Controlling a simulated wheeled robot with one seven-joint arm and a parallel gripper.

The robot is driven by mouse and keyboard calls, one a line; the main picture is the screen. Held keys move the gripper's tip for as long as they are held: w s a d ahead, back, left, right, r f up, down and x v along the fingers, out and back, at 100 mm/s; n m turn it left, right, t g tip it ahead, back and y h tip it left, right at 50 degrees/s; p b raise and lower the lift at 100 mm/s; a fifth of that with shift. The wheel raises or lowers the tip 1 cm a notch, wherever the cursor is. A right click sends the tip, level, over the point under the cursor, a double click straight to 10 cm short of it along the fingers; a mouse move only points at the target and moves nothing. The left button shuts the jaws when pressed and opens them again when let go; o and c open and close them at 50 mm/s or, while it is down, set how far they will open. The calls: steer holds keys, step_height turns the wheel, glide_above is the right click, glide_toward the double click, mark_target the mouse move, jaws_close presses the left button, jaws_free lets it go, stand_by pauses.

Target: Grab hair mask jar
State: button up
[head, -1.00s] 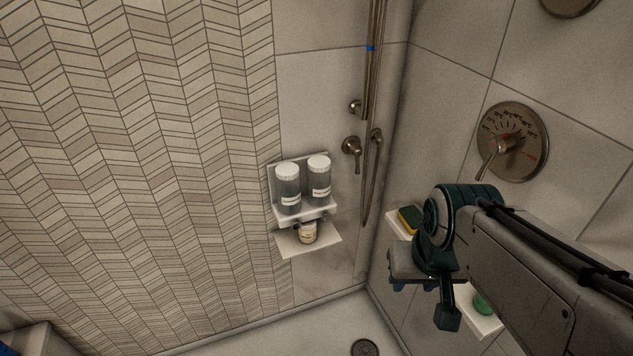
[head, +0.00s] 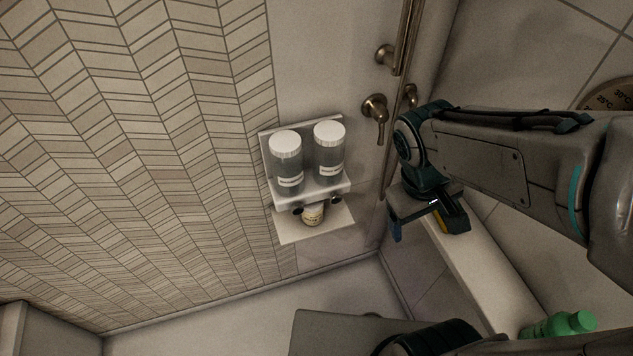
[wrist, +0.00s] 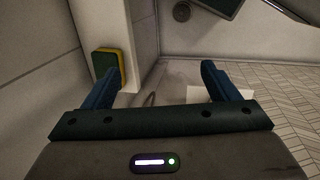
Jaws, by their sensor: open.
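A small cream-coloured jar (head: 313,214), which looks like the hair mask jar, stands on the lower white shelf (head: 290,233) of the wall rack. The rack's upper shelf partly covers it from above. My gripper (head: 425,222) is to the right of the jar and apart from it. In the wrist view my gripper (wrist: 160,75) has its two blue fingers spread with nothing between them. A white shelf edge (wrist: 222,93) shows there beyond the right finger; I cannot make out the jar in that view.
Two white-capped bottles (head: 286,165) (head: 329,150) stand on the upper shelf, right above the jar. A metal shower valve (head: 374,108) and pipe are at the upper right. A ledge at the right holds a yellow-green sponge (wrist: 107,66) and a green bottle (head: 560,324).

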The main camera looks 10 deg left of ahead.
step_height(320, 180, down, 11)
steer(key=w+a+n+h+b, duration=0.2)
steer(key=a+n+h+b, duration=0.1)
steer(key=n+h+b, duration=0.3)
steer(key=n+t+y+b, duration=0.3)
steer(key=n+t+b, duration=1.3)
steer(key=n, duration=0.5)
glide_toward(313, 205)
step_height(313, 205, down, 4)
steer(key=p, duration=0.1)
steer(key=shift+w+a+t, duration=0.2)
steer(key=shift+a+t, duration=0.1)
steer(key=shift+t, duration=0.1)
steer(key=b+x, duration=0.3)
steer(key=x, duration=0.9)
steer(key=shift+f+b, duration=0.1)
steer(key=shift+b, duration=0.25)
steer(key=shift+w+d, duration=0.1)
steer(key=shift+w, duration=0.4)
steer(key=c, duration=1.2)
